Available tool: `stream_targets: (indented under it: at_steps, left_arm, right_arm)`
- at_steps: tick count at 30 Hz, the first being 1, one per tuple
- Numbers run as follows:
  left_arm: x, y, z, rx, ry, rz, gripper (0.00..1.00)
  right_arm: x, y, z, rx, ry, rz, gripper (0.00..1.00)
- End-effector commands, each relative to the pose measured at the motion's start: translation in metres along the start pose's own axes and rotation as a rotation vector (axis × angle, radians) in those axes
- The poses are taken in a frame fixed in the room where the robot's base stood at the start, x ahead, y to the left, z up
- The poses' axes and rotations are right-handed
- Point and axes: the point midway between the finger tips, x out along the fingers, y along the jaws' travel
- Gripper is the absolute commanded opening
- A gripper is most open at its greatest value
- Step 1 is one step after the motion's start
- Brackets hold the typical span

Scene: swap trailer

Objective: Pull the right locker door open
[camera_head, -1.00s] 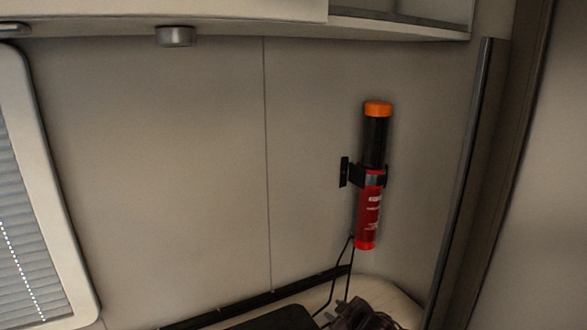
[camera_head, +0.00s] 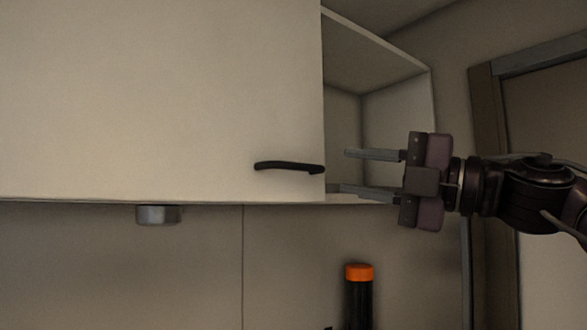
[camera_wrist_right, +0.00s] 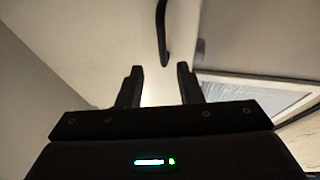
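The pale locker door (camera_head: 160,90) fills the upper left of the head view. Its dark bar handle (camera_head: 289,166) lies level near the door's lower right corner. My right gripper (camera_head: 340,170) comes in from the right, with its two fingers apart and pointing at the handle. The fingertips are just right of the handle's end, with nothing between them. In the right wrist view, the handle (camera_wrist_right: 162,35) shows ahead of the open fingers (camera_wrist_right: 160,72), beyond their tips. My left gripper is not in view.
An open, empty-looking locker compartment (camera_head: 395,120) lies right of the door's edge, behind my right fingers. Below are a round grey fixture (camera_head: 158,214) under the locker and an orange-capped cylinder (camera_head: 358,290) on the wall. A window (camera_wrist_right: 255,95) shows in the wrist view.

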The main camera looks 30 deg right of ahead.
Motion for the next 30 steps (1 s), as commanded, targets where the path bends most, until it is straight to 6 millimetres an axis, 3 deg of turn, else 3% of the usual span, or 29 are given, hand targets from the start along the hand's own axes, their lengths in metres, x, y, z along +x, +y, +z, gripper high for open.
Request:
stream_targets:
  at_steps: [9, 15, 20, 27, 30]
  left_arm:
    - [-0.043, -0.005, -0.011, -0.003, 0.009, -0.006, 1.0]
    - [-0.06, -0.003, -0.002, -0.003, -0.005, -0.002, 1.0]
    - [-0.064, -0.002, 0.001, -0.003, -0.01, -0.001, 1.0]
    - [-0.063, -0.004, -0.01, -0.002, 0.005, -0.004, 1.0]
    - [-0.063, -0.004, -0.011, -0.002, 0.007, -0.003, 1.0]
  right_arm:
    - [0.047, 0.006, 0.001, 0.004, 0.004, -0.002, 0.33]
    - [0.068, 0.004, 0.001, 0.003, 0.003, 0.0, 0.33]
    - [0.075, 0.001, 0.001, 0.003, 0.002, 0.001, 0.33]
    - [0.075, 0.0, 0.001, 0.002, 0.001, 0.002, 0.33]
    - [0.075, 0.0, 0.001, 0.002, 0.001, 0.002, 0.22]
